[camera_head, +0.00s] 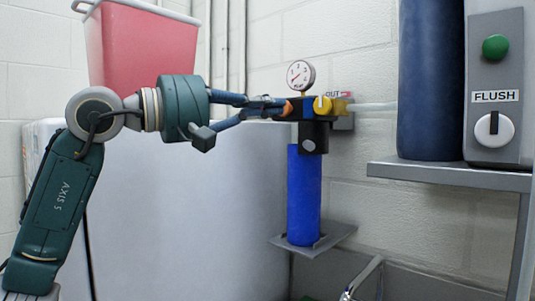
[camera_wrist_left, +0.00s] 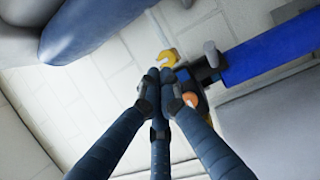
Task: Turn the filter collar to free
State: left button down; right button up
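The filter has a blue housing (camera_head: 304,195), which also shows in the wrist view (camera_wrist_left: 265,55). My left gripper (camera_head: 284,107) comes in from the left, level with the filter head, above and left of the collar. Its fingers are drawn together in the wrist view (camera_wrist_left: 167,75), with nothing clearly held between them. The tips overlap the filter head; contact cannot be told. My right gripper is not in view.
A gauge (camera_head: 300,76), an orange part (camera_head: 287,108) and a yellow valve (camera_head: 322,105) crowd the filter head. A grey bracket (camera_head: 330,236) is under the housing. A shelf (camera_head: 450,175) with a dark blue cylinder (camera_head: 430,80) and FLUSH panel (camera_head: 495,65) stands right.

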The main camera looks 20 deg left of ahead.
pick_arm(q)
jog(key=w+a+f+n+y, duration=0.1)
jog(key=a+f+y, duration=0.4)
jog(key=a, duration=0.3)
jog(key=p, duration=0.4)
send_near(309, 139)
jog(key=w+a+f, duration=0.1)
jog(key=a, duration=0.1)
jog(key=d, duration=0.1)
jog(key=d+f+p, duration=0.1)
jog(key=w+d, duration=0.1)
jog(key=shift+f, duration=0.2)
